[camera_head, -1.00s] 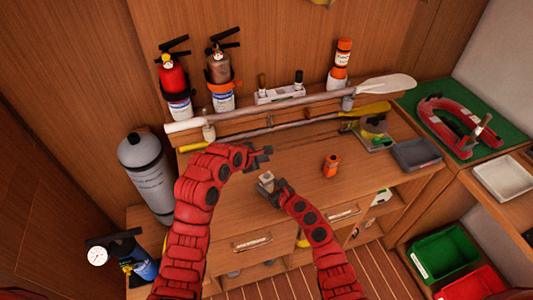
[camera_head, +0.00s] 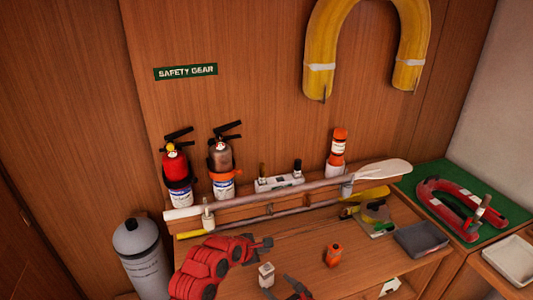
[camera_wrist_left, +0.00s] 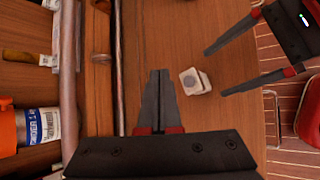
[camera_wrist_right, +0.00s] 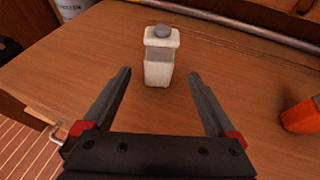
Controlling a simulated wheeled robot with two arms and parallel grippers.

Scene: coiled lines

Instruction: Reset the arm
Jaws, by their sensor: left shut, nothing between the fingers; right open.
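A small white bottle with a grey cap (camera_head: 266,274) stands upright on the wooden bench top; it also shows in the left wrist view (camera_wrist_left: 195,82) and the right wrist view (camera_wrist_right: 160,62). My left gripper (camera_head: 262,243) is shut and empty, just behind the bottle above the bench; its closed fingers (camera_wrist_left: 160,75) point past the bottle in the left wrist view. My right gripper (camera_head: 280,286) is open, low in the head view. In the right wrist view its spread fingers (camera_wrist_right: 160,75) face the bottle, with nothing gripped. Most of the right arm is below the head view's edge.
An orange bottle (camera_head: 333,255) stands on the bench to the right. A paddle (camera_head: 290,194) lies across the rack behind. Two extinguishers (camera_head: 176,180) stand at the back left. A grey tray (camera_head: 418,238) sits at right, and a grey cylinder (camera_head: 141,258) at left.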

